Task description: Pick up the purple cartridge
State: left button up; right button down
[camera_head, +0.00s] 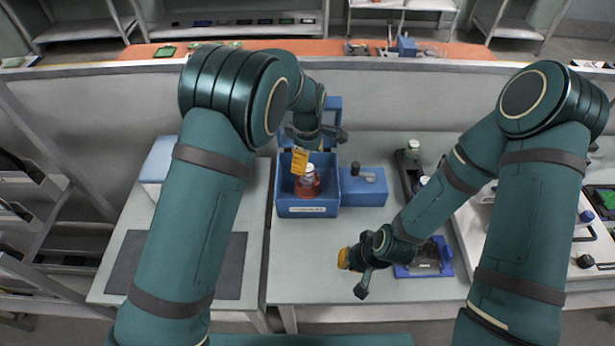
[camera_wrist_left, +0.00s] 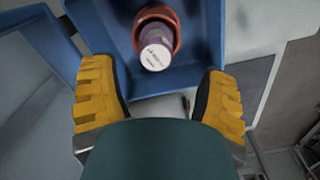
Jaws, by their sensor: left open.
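The purple cartridge (camera_wrist_left: 157,42) has a white top and stands in a red-orange ring inside a blue box (camera_wrist_left: 205,70). In the head view, the white top and red-orange ring (camera_head: 308,183) show inside the blue box (camera_head: 307,211). My left gripper (camera_wrist_left: 160,97) is open, with its yellow fingers apart on either side and nothing between them. In the head view my left gripper (camera_head: 300,160) is over the box, near the cartridge. The cartridge's lower part is hidden. My right gripper (camera_head: 352,268) is over the table, away from the box; its finger opening is unclear.
A blue block with a dark handle (camera_head: 363,186) stands right of the box. A dark rack (camera_head: 407,180) with capped vials is further right. A blue fixture (camera_head: 443,258) lies beside my right gripper. Bare table (camera_head: 310,275) shows in front of the box.

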aim_at(307, 174)
pick_arm(q)
jog(key=shift+w+f, duration=0.15)
jog(key=shift+f, duration=1.75)
jog(key=shift+w+f, duration=0.1)
jog(key=shift+f, duration=1.75)
grip_shut()
